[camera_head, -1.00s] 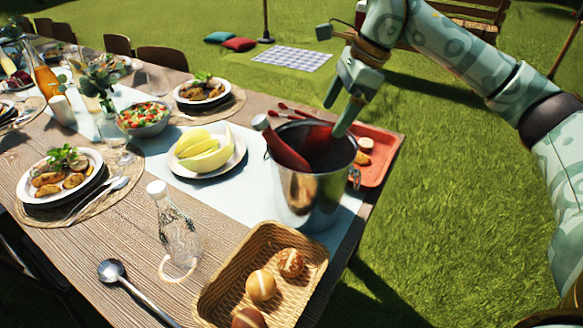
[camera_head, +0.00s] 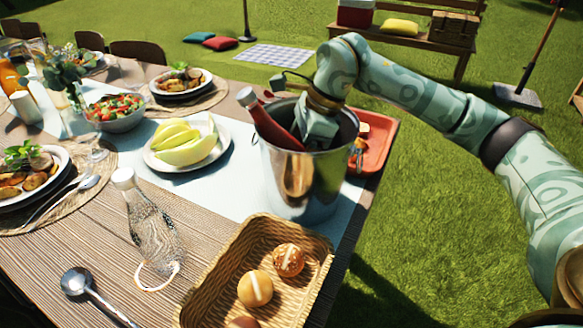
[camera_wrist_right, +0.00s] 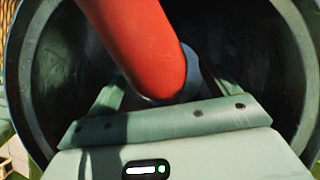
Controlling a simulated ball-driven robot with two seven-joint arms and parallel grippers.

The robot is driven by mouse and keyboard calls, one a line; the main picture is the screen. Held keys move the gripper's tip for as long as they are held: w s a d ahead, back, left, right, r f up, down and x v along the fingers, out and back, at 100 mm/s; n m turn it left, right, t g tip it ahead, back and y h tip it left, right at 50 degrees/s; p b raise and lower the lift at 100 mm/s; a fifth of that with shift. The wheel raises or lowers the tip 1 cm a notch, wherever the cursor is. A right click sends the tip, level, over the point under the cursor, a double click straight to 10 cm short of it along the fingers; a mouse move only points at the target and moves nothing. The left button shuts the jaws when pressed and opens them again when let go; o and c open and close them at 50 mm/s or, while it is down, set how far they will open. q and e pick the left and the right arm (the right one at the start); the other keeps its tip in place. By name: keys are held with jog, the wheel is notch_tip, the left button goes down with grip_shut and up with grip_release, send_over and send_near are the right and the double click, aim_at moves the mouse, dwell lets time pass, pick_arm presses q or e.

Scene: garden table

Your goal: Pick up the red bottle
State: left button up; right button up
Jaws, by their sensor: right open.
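The red bottle (camera_head: 268,122) leans inside the shiny metal bucket (camera_head: 293,190), with its pale cap above the rim at the left. My right gripper (camera_head: 318,124) reaches down into the bucket, just right of the bottle; its fingertips are hidden by the rim in the head view. In the right wrist view the red bottle (camera_wrist_right: 143,45) slants down toward the open right gripper (camera_wrist_right: 158,98), its lower end close to the fingers. Part of the fingers is hidden there, and I cannot tell whether they touch the bottle. My left gripper is out of view.
A wicker basket of rolls (camera_head: 218,268) and a clear glass bottle (camera_head: 150,222) stand in front of the bucket. A plate of melon slices (camera_head: 168,166) is to its left. A red tray (camera_head: 378,142) lies behind it at the table edge. Grass is right of the table.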

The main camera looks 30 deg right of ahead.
aim_at(298, 142)
jog(key=shift+s+r, duration=0.1)
jog(key=shift+r, duration=0.05)
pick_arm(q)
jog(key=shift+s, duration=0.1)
pick_arm(e)
jog(key=c, duration=1.8)
